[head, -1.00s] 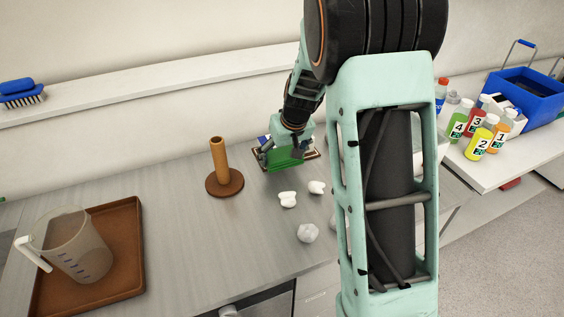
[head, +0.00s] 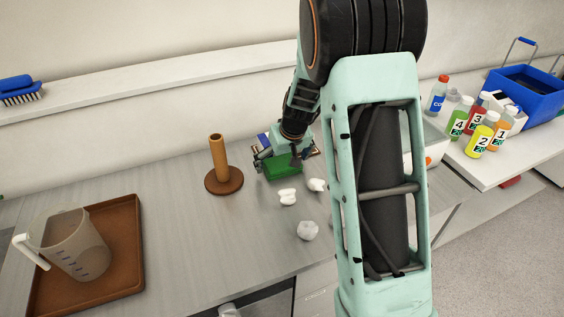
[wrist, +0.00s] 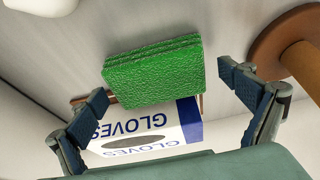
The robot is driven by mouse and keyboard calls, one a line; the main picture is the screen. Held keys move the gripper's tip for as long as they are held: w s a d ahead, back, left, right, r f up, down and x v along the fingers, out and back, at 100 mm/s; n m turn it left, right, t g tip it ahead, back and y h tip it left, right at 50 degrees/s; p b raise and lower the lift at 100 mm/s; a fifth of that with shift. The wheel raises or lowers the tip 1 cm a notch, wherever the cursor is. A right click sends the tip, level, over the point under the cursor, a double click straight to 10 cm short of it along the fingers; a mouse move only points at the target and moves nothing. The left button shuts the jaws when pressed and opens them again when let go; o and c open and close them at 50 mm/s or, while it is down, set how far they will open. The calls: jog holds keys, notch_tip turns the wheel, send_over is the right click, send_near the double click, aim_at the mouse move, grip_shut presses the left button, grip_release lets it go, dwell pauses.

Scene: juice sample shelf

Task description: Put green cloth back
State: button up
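The green cloth (head: 285,170) is a folded, textured stack on the grey counter side, right of the brown stand. In the wrist view the cloth (wrist: 153,72) lies between my spread fingers, with a gap on each side. My gripper (head: 280,158) is just above and behind it in the head view; in the wrist view my gripper (wrist: 164,85) is open. A white and blue gloves box (wrist: 140,140) is beside the cloth. I cannot tell whether the cloth rests on the counter or on the brown-edged tray (head: 316,150), which is mostly hidden.
A brown stand with an upright post (head: 217,153) is left of my gripper. Several crumpled white pieces (head: 308,230) lie in front. A brown tray (head: 128,215) holds a measuring jug (head: 75,245) at left. Numbered bottles (head: 481,138) and a blue crate (head: 525,92) are at right.

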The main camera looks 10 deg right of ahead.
jog(key=shift+r, duration=0.1)
jog(key=shift+r+p, duration=0.3)
jog(key=shift+r, duration=0.25)
jog(key=v, duration=1.1)
jog(key=shift+s+d+r, duration=0.1)
